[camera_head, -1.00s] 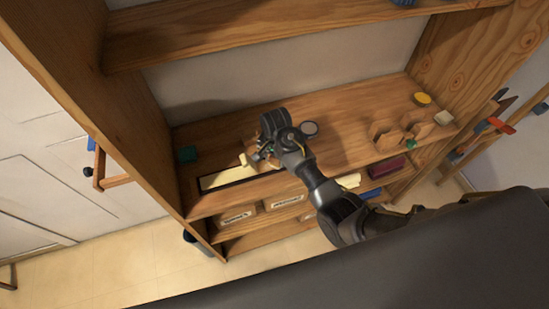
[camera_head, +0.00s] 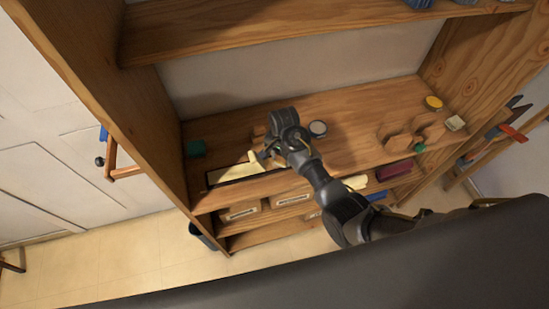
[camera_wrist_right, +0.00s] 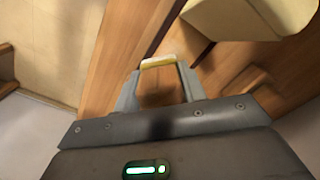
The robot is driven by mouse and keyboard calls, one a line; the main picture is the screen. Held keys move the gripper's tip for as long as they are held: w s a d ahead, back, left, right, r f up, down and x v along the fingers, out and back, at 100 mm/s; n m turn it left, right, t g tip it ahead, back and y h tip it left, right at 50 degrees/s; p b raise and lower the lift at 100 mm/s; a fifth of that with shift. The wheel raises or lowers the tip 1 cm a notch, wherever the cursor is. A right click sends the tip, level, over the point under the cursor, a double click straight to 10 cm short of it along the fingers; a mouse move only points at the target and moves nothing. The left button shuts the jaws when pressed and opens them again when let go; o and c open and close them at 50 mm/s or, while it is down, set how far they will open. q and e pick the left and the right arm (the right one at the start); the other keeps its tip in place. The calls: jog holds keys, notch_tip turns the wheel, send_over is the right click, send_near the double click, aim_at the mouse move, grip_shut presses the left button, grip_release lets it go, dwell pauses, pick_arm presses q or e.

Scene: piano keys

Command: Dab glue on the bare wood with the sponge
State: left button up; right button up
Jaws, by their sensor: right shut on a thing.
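My right gripper (camera_head: 264,154) is low over the front left of the middle shelf, beside a long pale strip with a dark band (camera_head: 232,172). In the right wrist view the gripper (camera_wrist_right: 162,75) is shut on a small yellowish piece (camera_wrist_right: 158,62), which looks like the sponge. A small pale block (camera_head: 253,156) shows at the fingertips in the head view; I cannot tell whether it is the held piece. In the wrist view a large cream block (camera_wrist_right: 235,22) is close beyond the fingers. I cannot tell which surface is bare wood, or whether the sponge touches it. My left gripper is not in view.
A round grey-topped container (camera_head: 318,128) stands right of the gripper. Wooden hexagonal pieces (camera_head: 402,138) and a yellow disc (camera_head: 434,102) are farther right. Another shelf (camera_head: 250,35) is overhead; labelled drawers (camera_head: 240,212) are below.

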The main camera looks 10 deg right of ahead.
jog(key=shift+d, duration=0.4)
jog(key=shift+a, duration=0.15)
jog(key=shift+s+a, duration=0.15)
jog(key=shift+a, duration=1.55)
jog(key=shift+d+f, duration=0.1)
